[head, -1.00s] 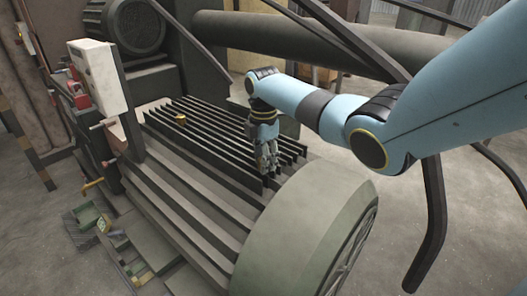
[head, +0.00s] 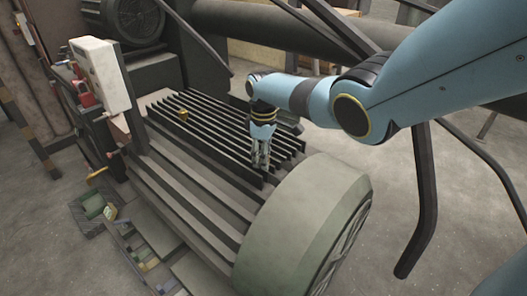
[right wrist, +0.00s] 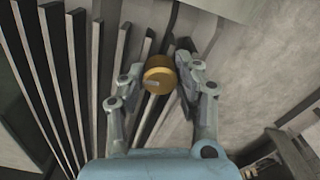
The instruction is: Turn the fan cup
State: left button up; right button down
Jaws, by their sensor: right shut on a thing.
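A round gold cup (right wrist: 158,73) with a pale slot or pointer on its face lies between the fingers of my right gripper (right wrist: 163,84) in the right wrist view; I take it to be the fan cup. The gripper is shut on it, with one finger on each side. In the head view my right gripper (head: 261,157) points down at the right end of a row of dark slats (head: 215,133). The fingers hide the held cup there. A second small yellow piece (head: 183,114) sits on the slats to the left, apart from the gripper. My left gripper is not in view.
A large grey-green wheel (head: 295,225) stands just below the gripper in the head view. A white control box (head: 101,75) and a dark motor (head: 137,20) are at the left. Dark bars (head: 426,200) stand on the right, with open floor beyond.

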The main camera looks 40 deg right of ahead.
jog(key=m+p, duration=0.1)
jog(key=m, duration=0.4)
jog(key=shift+r+m, duration=0.1)
jog(key=shift+m, duration=0.2)
jog(key=m+p, duration=0.1)
jog(key=m, duration=0.9)
jog(key=shift+d+m+p, duration=0.1)
jog(key=shift+m+p, duration=0.25)
jog(key=shift+m, duration=0.05)
jog(key=m, duration=0.5)
jog(key=shift+m, duration=0.3)
jog(key=m, duration=0.5)
jog(key=shift+p, duration=0.3)
jog(key=m, duration=0.5)
jog(key=shift+m, duration=0.4)
jog(key=m, duration=1)
jog(key=shift+m, duration=0.4)
